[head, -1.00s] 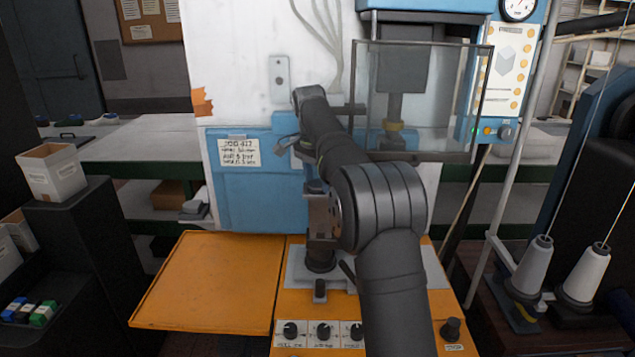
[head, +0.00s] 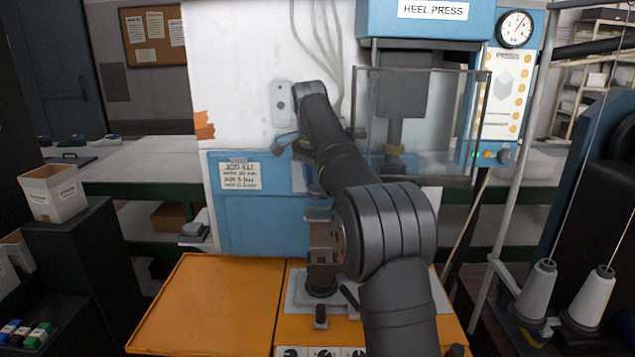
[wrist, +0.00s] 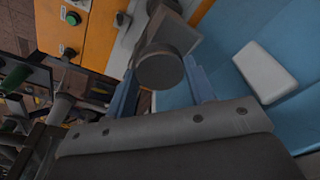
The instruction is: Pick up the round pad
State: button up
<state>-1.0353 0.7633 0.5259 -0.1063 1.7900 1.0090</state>
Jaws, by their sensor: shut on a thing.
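The round pad (wrist: 160,68) is a dark grey disc between my two fingers in the wrist view, with a squarish grey block behind it. My gripper (wrist: 158,82) is closed on the pad's sides. In the head view my gripper (head: 322,262) points down over the grey plate on the orange table, partly hidden by my own arm. A dark round piece at its lower end looks like the round pad (head: 321,288). I cannot tell whether the pad touches the plate.
The heel press (head: 425,20) stands behind, with a clear guard (head: 465,125) and a blue panel (head: 235,215). The orange table (head: 210,300) is clear on the left. Thread cones (head: 590,300) stand at right. An open box (head: 55,192) stands at left.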

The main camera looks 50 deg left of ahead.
jog(key=s+d, duration=1.2)
jog(key=shift+s+d, duration=0.15)
jog(key=shift+d, duration=0.05)
